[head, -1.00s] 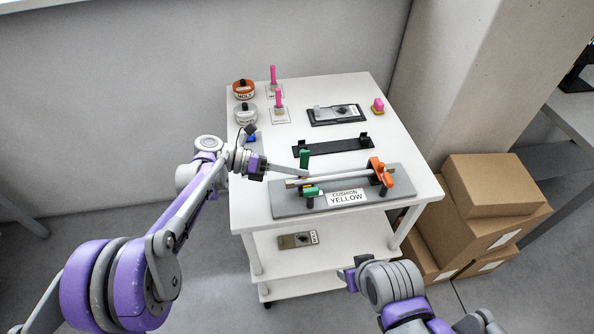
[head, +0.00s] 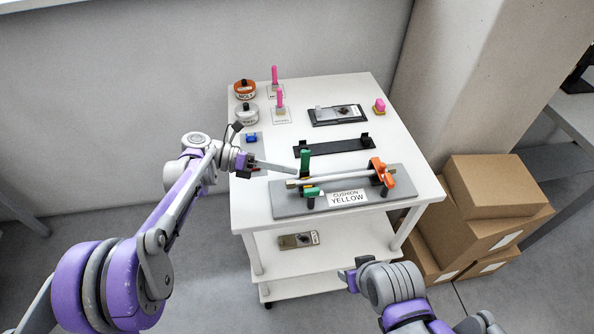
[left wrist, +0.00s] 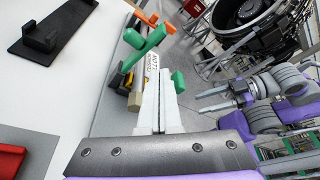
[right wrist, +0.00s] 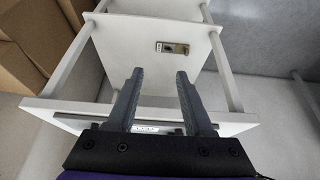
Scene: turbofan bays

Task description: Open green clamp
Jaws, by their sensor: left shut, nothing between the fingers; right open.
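The green clamp (head: 305,160) is at the left end of the grey fixture board (head: 400,178). Its green upper arm stands upright, and a lower green part sits toward the front edge. In the left wrist view the green clamp (left wrist: 151,42) shows just beyond the fingertips. A pale rod (head: 335,178) lies across the fixture toward the orange clamp (head: 377,164). My left gripper (head: 296,171) is shut and empty, its tips close to the green clamp; contact cannot be told. My right gripper (right wrist: 157,73) is open and empty, in front of the cart.
The white cart top (head: 255,185) also holds a black bracket (head: 333,147), a dark tray with a metal part (head: 337,114), round tins (head: 245,113) and pink-handled items (head: 280,100). Cardboard boxes (head: 490,190) stand right of the cart. A metal part (head: 298,240) lies on the lower shelf.

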